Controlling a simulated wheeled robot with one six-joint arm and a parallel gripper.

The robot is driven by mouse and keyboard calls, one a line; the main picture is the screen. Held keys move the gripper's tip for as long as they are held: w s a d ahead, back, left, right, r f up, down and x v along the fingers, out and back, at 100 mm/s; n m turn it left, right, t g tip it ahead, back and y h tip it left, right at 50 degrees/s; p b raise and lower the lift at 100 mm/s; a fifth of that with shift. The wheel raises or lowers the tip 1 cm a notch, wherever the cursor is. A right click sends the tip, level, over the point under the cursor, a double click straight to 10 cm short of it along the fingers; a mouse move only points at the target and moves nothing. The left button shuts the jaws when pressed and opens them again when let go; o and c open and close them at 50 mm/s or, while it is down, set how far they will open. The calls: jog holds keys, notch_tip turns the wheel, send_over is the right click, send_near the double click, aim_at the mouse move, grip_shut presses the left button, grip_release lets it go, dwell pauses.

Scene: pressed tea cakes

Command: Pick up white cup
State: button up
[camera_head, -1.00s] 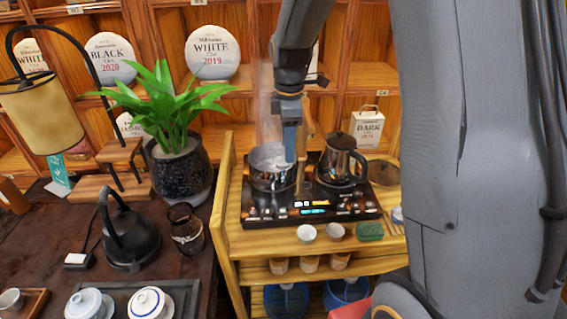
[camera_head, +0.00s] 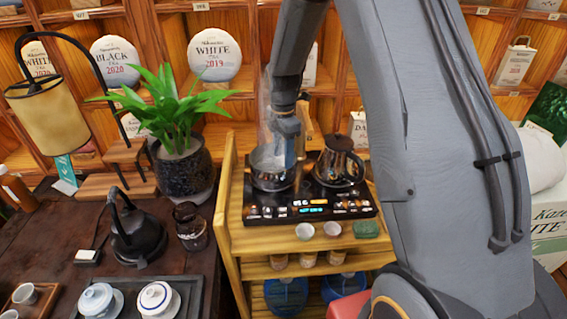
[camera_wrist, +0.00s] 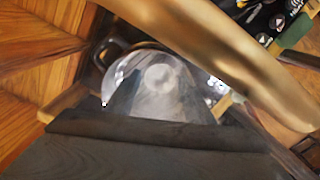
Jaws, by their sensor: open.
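Two small white cups, a left one (camera_head: 304,231) and a right one (camera_head: 333,229), stand side by side on the front strip of the wooden cart in the head view. Other small pale cups sit on the table at the lower left, one of them in a wooden tray (camera_head: 25,293). My gripper (camera_head: 290,150) is open over the steaming pot (camera_head: 270,172), behind and above the two cups. Its fingertips are hard to make out against the pot. The wrist view shows the round pot (camera_wrist: 158,75) below, and neither of the two cups clearly.
A black induction cooker (camera_head: 310,205) carries the pot and a dark kettle (camera_head: 340,162). A green block (camera_head: 366,229) lies right of the cups. A blurred golden-brown bar (camera_wrist: 215,45) crosses the wrist view. Lidded bowls (camera_head: 157,298), a black kettle (camera_head: 132,232) and a plant pot (camera_head: 182,166) stand left.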

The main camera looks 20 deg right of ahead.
jog(key=shift+f, duration=0.55)
jog(key=c, duration=0.8)
jog(key=shift+r, duration=0.1)
